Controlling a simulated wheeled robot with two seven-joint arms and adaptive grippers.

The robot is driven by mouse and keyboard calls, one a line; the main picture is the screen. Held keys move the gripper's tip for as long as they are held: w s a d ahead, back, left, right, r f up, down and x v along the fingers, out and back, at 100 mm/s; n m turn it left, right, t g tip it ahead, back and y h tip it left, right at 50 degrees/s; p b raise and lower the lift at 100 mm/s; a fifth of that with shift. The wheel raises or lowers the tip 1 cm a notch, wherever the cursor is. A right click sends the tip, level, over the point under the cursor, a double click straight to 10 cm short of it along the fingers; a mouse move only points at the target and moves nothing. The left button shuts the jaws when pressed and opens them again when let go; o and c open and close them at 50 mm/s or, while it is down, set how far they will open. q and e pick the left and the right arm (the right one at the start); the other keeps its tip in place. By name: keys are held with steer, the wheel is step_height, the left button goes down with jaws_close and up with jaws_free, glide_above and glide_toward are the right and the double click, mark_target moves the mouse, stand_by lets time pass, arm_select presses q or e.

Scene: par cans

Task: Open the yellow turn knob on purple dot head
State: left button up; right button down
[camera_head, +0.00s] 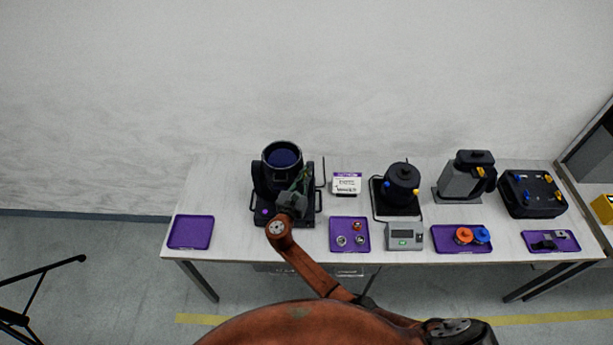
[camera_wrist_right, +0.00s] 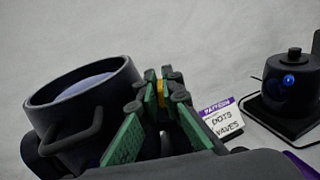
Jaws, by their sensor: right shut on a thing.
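The purple dot head is a black moving-head light (camera_head: 262,178) at the left part of the table, with a large round lens facing up. A small purple dot (camera_head: 264,211) shows on its base. In the right wrist view its lens barrel (camera_wrist_right: 75,100) fills the left side. My right gripper (camera_head: 303,180), with green fingers, reaches over the right side of the head. In the right wrist view the gripper (camera_wrist_right: 161,92) is shut on the yellow turn knob (camera_wrist_right: 161,91), of which only a small part shows between the fingertips. My left gripper is not in view.
To the right stand a pattern card (camera_head: 346,184), a black round device (camera_head: 402,185), a grey box (camera_head: 404,236), a grey-black fixture (camera_head: 463,177) and a black case (camera_head: 533,193). Purple trays line the front edge, including an empty one (camera_head: 190,232) at left.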

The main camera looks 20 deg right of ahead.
steer(key=shift+m+g+h+b, duration=0.9)
steer(key=shift+h, duration=0.2)
steer(key=c, duration=2.1)
jaws_free()
